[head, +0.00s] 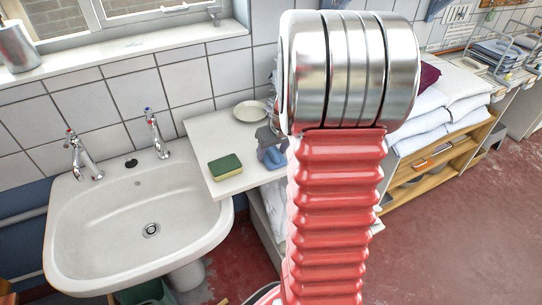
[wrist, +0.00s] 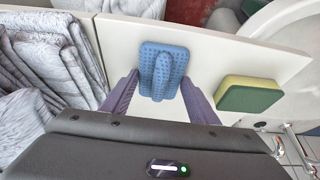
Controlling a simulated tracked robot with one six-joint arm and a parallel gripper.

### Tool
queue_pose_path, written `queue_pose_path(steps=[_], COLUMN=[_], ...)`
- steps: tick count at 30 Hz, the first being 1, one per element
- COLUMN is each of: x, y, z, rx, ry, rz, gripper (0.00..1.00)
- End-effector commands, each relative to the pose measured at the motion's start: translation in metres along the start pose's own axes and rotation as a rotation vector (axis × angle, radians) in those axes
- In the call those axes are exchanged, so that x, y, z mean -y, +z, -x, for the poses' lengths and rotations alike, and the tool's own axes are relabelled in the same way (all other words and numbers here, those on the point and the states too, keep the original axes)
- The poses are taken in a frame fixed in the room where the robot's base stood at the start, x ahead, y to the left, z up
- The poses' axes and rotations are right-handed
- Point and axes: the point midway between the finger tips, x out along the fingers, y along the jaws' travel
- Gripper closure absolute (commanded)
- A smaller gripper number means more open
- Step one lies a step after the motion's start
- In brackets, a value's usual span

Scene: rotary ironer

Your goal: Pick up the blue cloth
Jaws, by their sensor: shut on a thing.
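The blue cloth (wrist: 162,64) is a small dimpled piece with a raised fold along its middle. It lies at the white shelf (wrist: 225,62), and I cannot tell whether it is lifted. My gripper (wrist: 161,86) has its two purple fingers on either side of the cloth, shut on it. In the head view the cloth (head: 272,158) shows at the shelf's right part, just below my grey gripper (head: 268,136). My arm hides much of the gripper there.
A green and yellow sponge (head: 225,167) lies left of the cloth, and a pale round dish (head: 250,111) sits behind. A white sink (head: 135,215) with two taps adjoins the shelf. Grey folded towels (wrist: 45,60) lie beside the shelf in the wrist view.

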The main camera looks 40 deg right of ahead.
Motion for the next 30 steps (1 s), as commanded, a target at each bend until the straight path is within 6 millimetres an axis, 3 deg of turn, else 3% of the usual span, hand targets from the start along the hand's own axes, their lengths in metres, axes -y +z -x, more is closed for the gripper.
queue_pose_path(steps=[5,14,30], x=[0.0,0.0,0.0], y=[0.0,-0.003,-0.034], z=[0.0,0.006,0.081], rx=[0.0,-0.002,-0.002], ry=[0.0,0.0,0.001], rz=[0.0,0.0,0.002], gripper=[0.71,0.71,0.71])
